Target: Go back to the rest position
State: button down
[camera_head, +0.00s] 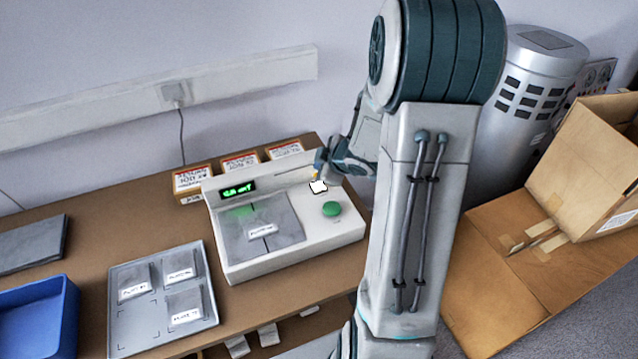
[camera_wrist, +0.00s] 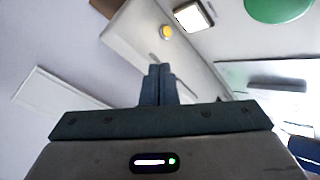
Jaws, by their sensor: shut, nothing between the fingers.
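My gripper (camera_head: 318,165) is at the back right of the white machine (camera_head: 290,258), above its panel, with its fingertips near a small white square key (camera_head: 318,187). In the wrist view my gripper's fingers (camera_wrist: 158,72) are together and hold nothing. The yellow button (camera_wrist: 167,32) and the square key (camera_wrist: 193,16) lie beyond the fingertips there. The round green button (camera_head: 331,209) is at the right of the panel, and it also shows in the wrist view (camera_wrist: 280,6). I cannot tell whether the fingers touch the machine.
A labelled piece (camera_head: 262,229) lies on the machine's grey plate, beside a lit green display (camera_head: 239,189). A grey tray (camera_head: 135,342) holds several labelled pieces. A blue bin (camera_head: 38,320) is at the left. Cardboard boxes (camera_head: 590,150) and a metal cylinder (camera_head: 535,75) stand at the right.

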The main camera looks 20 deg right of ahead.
dwell(0.5)
jog(key=shift+d+r, duration=0.1)
jog(key=shift+r, duration=0.3)
jog(key=s+r+m+g+h, duration=0.2)
jog(key=s+r+m+h, duration=0.4)
jog(key=r, duration=0.3)
jog(key=s+a+r+m+g+y, duration=0.1)
jog(key=s+a+m+g+y, duration=0.1)
jog(key=s+a, duration=0.3)
jog(key=s+a+r+m+g+y, duration=0.1)
jog(key=s+a, duration=0.5)
jog(key=s, duration=0.7)
jog(key=shift+a+r+m+g+y, duration=0.15)
jog(key=shift+r+m+g+y, duration=0.35)
jog(key=shift+m, duration=0.6)
jog(key=shift+r, duration=0.1)
